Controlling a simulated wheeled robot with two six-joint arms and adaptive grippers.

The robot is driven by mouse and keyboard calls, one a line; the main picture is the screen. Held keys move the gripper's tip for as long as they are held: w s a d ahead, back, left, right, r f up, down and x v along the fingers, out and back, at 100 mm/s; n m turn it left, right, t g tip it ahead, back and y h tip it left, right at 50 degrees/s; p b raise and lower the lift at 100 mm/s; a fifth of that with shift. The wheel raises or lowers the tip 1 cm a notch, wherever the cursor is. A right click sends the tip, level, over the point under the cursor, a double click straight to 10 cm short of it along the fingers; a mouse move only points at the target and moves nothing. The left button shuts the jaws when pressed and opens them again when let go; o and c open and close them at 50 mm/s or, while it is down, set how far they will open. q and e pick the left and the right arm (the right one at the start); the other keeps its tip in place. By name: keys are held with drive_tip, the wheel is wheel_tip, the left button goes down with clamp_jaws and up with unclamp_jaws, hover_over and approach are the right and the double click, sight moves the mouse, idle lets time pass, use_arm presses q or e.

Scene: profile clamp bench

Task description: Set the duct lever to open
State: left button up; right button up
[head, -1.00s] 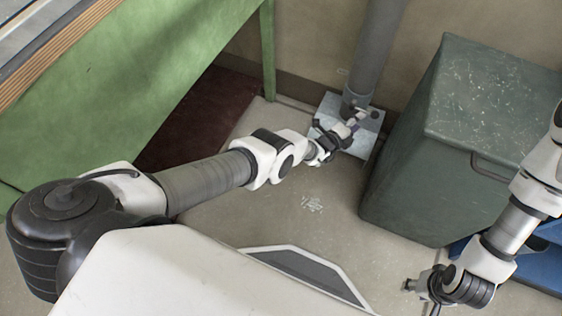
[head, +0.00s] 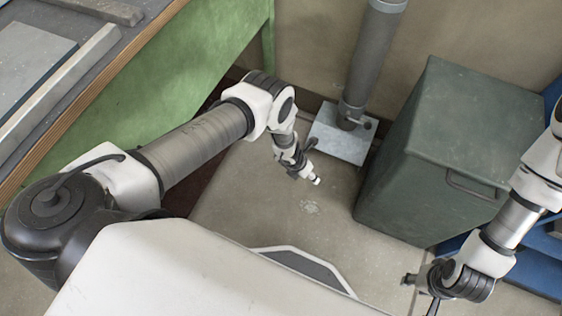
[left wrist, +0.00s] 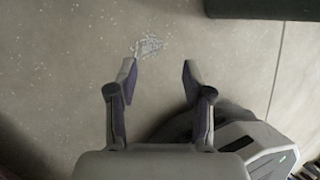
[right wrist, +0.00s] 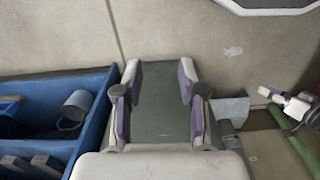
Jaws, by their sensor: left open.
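The grey duct (head: 370,65) stands upright on a pale metal base plate (head: 340,145) by the wall. A small dark lever (head: 368,124) with a rounded end sticks out to the right near the duct's foot; its markings are too small to read. My left gripper (head: 303,172) is apart from the duct, to the left of and nearer than the plate. In the left wrist view its fingers (left wrist: 158,75) are spread with only floor between them. My right gripper (head: 422,290) is far from the lever, at lower right; in the right wrist view its fingers (right wrist: 160,78) are open and empty.
A green metal box (head: 440,150) stands right of the duct, close to the plate. A green bench (head: 190,70) is at the left. A blue bin (right wrist: 60,112) with a grey cup (right wrist: 77,104) lies near my right gripper. The floor (head: 320,230) before the duct is clear.

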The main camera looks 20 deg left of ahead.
use_arm(q)
drive_tip(key=s+a+r+m+g+y+p, duration=0.2)
drive_tip(key=s+a+r+m+p, duration=0.1)
drive_tip(key=s+a+r+m, duration=0.2)
drive_tip(key=s+a+m, duration=0.1)
drive_tip(key=s+a, duration=0.1)
drive_tip(key=s, duration=0.1)
drive_tip(key=shift+g+y, duration=0.3)
